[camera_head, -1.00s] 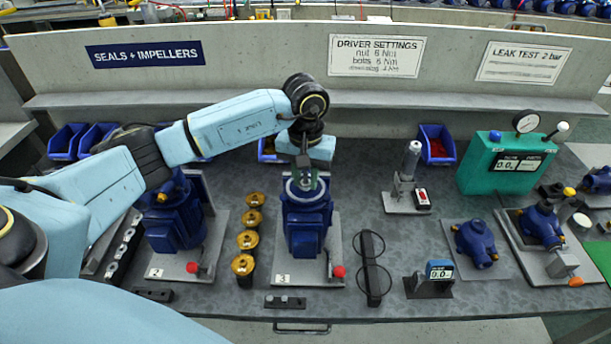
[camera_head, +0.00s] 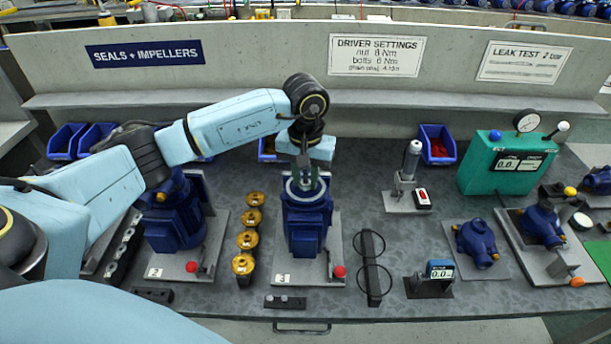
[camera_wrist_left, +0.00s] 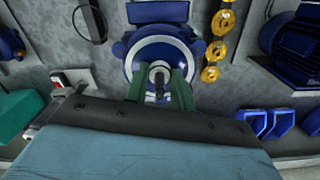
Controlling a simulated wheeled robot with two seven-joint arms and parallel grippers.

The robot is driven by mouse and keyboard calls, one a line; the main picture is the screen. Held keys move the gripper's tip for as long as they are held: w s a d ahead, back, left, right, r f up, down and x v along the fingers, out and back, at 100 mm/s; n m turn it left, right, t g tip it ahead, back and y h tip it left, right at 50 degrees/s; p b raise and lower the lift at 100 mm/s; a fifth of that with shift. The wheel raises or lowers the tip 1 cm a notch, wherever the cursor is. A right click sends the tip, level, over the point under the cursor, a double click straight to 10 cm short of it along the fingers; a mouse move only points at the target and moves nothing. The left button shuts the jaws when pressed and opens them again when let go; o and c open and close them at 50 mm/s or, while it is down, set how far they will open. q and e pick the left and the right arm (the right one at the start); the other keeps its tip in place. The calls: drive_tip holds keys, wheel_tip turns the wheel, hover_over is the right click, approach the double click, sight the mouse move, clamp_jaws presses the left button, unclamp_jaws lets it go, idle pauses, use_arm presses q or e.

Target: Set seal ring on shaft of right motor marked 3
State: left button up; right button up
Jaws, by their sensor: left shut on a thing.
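The right motor (camera_head: 307,222) is a blue upright motor on a grey plate marked 3, in the middle of the bench. It also shows in the wrist view (camera_wrist_left: 143,48), with a pale round top face. My left gripper (camera_head: 305,182) points down right over the motor's top, at its centre. In the wrist view its green fingers (camera_wrist_left: 160,88) stand on either side of the shaft area. They are shut on a small pale ring-like piece, the seal ring (camera_wrist_left: 159,68), around or just above the shaft; I cannot tell whether it is seated. My right gripper is not in view.
Another motor marked 2 (camera_head: 176,222) stands to the left. A row of brass impellers (camera_head: 249,218) lies between the two motors. A red-knobbed clamp (camera_head: 338,271) sits at the plate's front right. A dark stand with rings (camera_head: 372,265) is to the right.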

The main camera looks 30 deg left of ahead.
use_arm(q)
drive_tip(key=shift+f, duration=0.1)
idle(0.3)
drive_tip(key=o, duration=1.5)
drive_tip(key=shift+r+p, duration=2.25)
drive_tip(key=shift+r, duration=2.3)
